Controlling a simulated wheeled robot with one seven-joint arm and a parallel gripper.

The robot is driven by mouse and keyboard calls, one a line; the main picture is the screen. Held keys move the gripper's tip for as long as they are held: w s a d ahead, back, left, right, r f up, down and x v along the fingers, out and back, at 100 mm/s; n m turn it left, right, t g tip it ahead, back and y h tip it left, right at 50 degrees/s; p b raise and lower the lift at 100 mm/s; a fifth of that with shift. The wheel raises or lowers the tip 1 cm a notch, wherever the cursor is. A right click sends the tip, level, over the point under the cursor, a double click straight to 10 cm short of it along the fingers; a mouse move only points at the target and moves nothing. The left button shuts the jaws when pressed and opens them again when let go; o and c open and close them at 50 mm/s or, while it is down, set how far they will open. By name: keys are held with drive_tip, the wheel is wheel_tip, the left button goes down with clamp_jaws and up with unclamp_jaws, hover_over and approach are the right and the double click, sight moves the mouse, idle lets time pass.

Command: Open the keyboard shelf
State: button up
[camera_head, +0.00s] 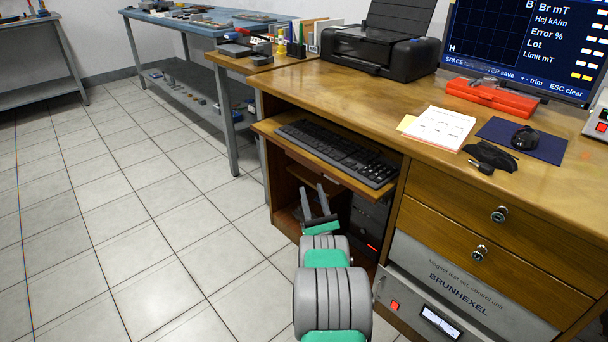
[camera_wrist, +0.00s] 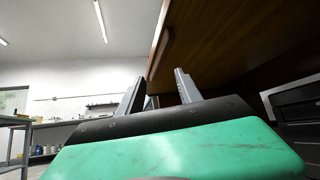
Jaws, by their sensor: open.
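The keyboard shelf (camera_head: 300,153) is a wooden board under the desk top. It stands out from the desk front, with a black keyboard (camera_head: 338,150) on it. My gripper (camera_head: 312,190) is open and empty, with its fingers pointing up just below the shelf's front edge. In the wrist view, the wooden underside of the shelf (camera_wrist: 240,45) fills the upper right, and its edge runs down toward the space between the finger tips (camera_wrist: 160,76). I cannot tell whether a finger touches it.
The wooden desk (camera_head: 450,90) has drawers (camera_head: 495,215) at right and a grey control unit (camera_head: 460,290) below them. A computer tower (camera_head: 370,220) stands under the shelf. A blue workbench (camera_head: 195,30) is behind. The tiled floor (camera_head: 130,220) at left is clear.

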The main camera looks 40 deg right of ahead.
drive_tip(key=b+x, duration=0.1)
drive_tip(key=x, duration=0.6)
drive_tip(key=shift+w+r, duration=0.2)
drive_tip(key=shift+r, duration=0.15)
drive_tip(key=shift+c, duration=0.2)
clamp_jaws()
idle(0.8)
